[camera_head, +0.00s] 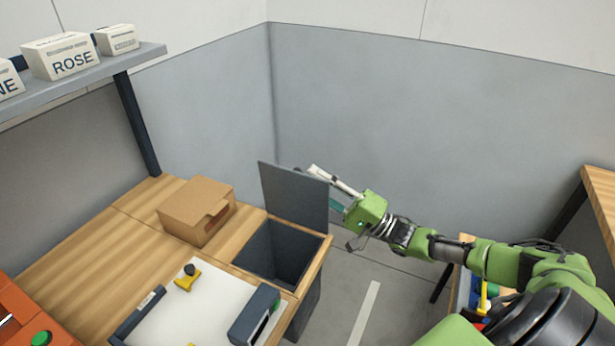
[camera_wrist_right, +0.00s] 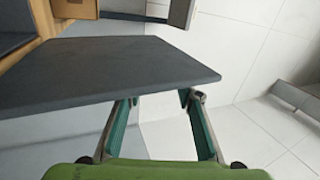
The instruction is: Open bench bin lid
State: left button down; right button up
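The dark grey bin lid (camera_head: 294,197) stands raised, roughly upright, at the back of the bench bin (camera_head: 273,252). The bin's opening is uncovered and its dark inside looks empty. My right gripper (camera_head: 325,187) is at the lid's right edge, with one finger showing above and the other partly hidden behind the lid. In the right wrist view the lid (camera_wrist_right: 105,72) fills the left and middle, in front of my spread fingers (camera_wrist_right: 160,100). The fingers are open, with nothing clearly held between them; whether they touch the lid is unclear. My left gripper is not in view.
A cardboard box (camera_head: 196,211) sits on the wooden bench left of the bin. A white board (camera_head: 195,310) with a yellow-and-black item (camera_head: 187,278) lies in front. A shelf (camera_head: 90,80) holds labelled boxes.

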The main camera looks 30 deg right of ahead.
jog(key=v, duration=0.9)
jog(key=shift+s+d, duration=0.2)
jog(key=shift+f, duration=0.15)
